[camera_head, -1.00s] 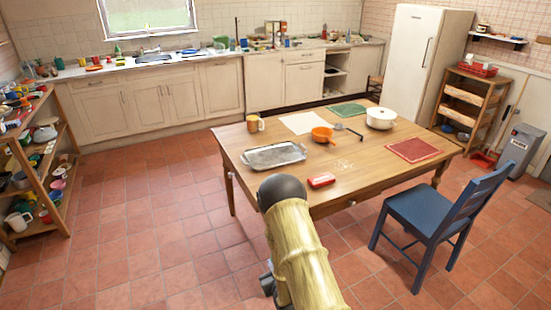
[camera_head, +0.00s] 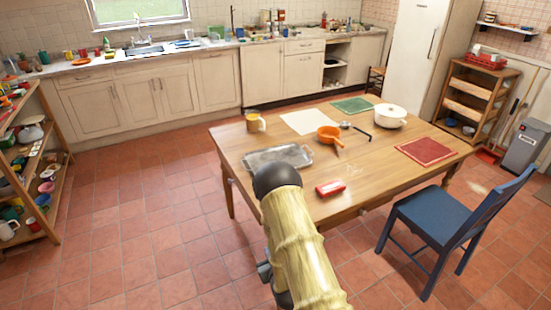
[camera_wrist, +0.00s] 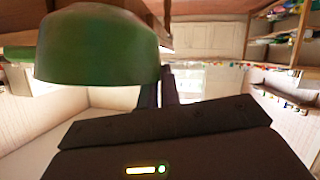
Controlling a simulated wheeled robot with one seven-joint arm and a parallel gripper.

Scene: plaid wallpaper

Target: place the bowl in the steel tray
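The steel tray (camera_head: 295,150) lies flat and seemingly empty at the table's near left side in the head view. My arm covers a little of its near edge. A green bowl (camera_wrist: 95,48) fills the upper left of the wrist view, which looks upside down. A green handle-like part juts out at its left. My gripper (camera_wrist: 160,88) shows there as two dark fingers close together, their tips hidden at the bowl's edge; it appears shut on the bowl.
The wooden table (camera_head: 240,185) also holds a mug (camera_head: 255,122), an orange pan (camera_head: 329,134), a white pot (camera_head: 390,116), a red box (camera_head: 330,188) and several mats. A blue chair (camera_head: 440,218) stands at its right. Floor to the left is clear up to a shelf (camera_head: 62,190).

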